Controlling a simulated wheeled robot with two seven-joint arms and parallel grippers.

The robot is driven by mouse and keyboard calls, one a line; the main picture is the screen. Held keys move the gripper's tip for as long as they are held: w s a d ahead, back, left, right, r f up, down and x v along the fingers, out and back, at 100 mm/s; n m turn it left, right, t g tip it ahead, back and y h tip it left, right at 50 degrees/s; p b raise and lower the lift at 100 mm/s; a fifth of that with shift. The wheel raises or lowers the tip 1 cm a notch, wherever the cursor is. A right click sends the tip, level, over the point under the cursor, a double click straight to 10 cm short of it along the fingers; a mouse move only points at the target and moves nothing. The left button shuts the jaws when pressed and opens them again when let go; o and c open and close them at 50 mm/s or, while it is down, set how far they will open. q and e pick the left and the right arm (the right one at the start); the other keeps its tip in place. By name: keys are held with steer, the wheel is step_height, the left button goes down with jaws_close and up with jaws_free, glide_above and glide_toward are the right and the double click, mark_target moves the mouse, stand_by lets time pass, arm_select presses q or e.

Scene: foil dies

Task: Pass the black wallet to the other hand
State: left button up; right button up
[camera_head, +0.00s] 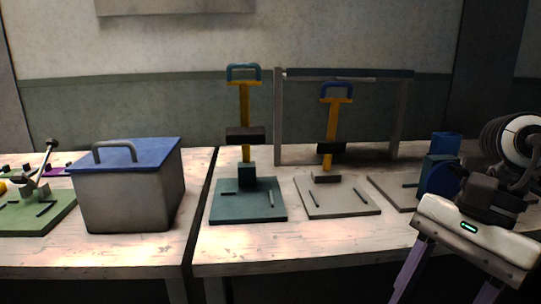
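I cannot pick out a black wallet for certain in the head view. My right gripper (446,284) is at the lower right, pointing down in front of the table's front edge. Its two purple-tinted fingers stand wide apart, with only dark space visible between them. The fingertips run off the bottom of the picture. My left gripper is not in view.
A grey box (128,200) with a blue handled lid stands on the left table. Two yellow-stemmed hand presses stand on a green plate (230,210) and a grey plate (350,205). My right arm partly hides a blue press (441,165). A small green-plate device (35,222) sits far left.

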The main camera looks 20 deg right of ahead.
steer(key=w+a+f+n+g+h+p, duration=0.4)
steer(key=w+a+n, duration=0.4)
steer(key=n, duration=0.8)
steer(key=shift+w+f+n+p, duration=0.3)
steer(key=shift+w+f+p, duration=0.25)
steer(key=shift+p, duration=0.65)
